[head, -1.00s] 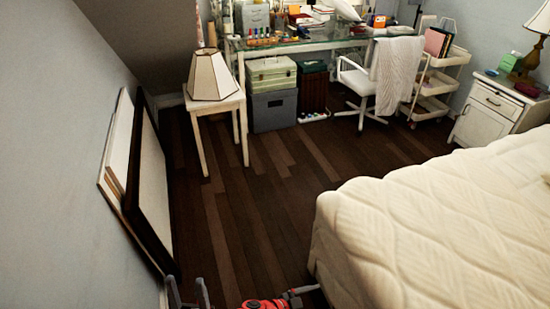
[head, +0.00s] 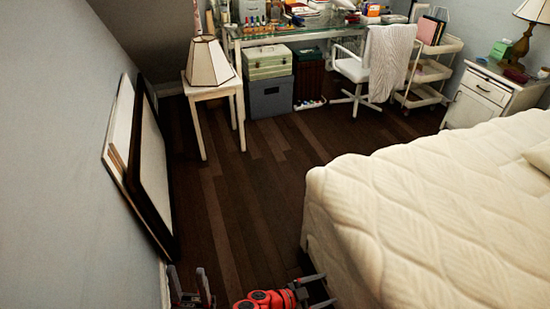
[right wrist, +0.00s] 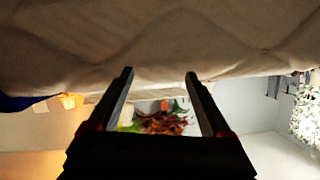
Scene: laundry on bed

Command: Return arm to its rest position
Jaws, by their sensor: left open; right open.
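My left gripper (head: 188,278) shows at the bottom edge of the head view, near the left wall. Its two dark fingers are apart and I see nothing between them. My right gripper (head: 318,289) is at the bottom middle, beside the near left corner of the bed (head: 420,210), with a red wrist behind it. In the right wrist view its fingers (right wrist: 158,76) are spread with nothing held between them. The mattress side (right wrist: 150,45) fills the top of that view, close to the fingertips. I cannot tell whether they touch it.
Dark wood floor (head: 235,195) lies clear ahead. Framed panels (head: 150,170) lean on the left wall. A small white table (head: 213,92) with a lamp, a glass desk, a white chair (head: 360,70) and a nightstand (head: 478,98) stand farther back. Blurred orange and green shapes show between the wrist-view fingers.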

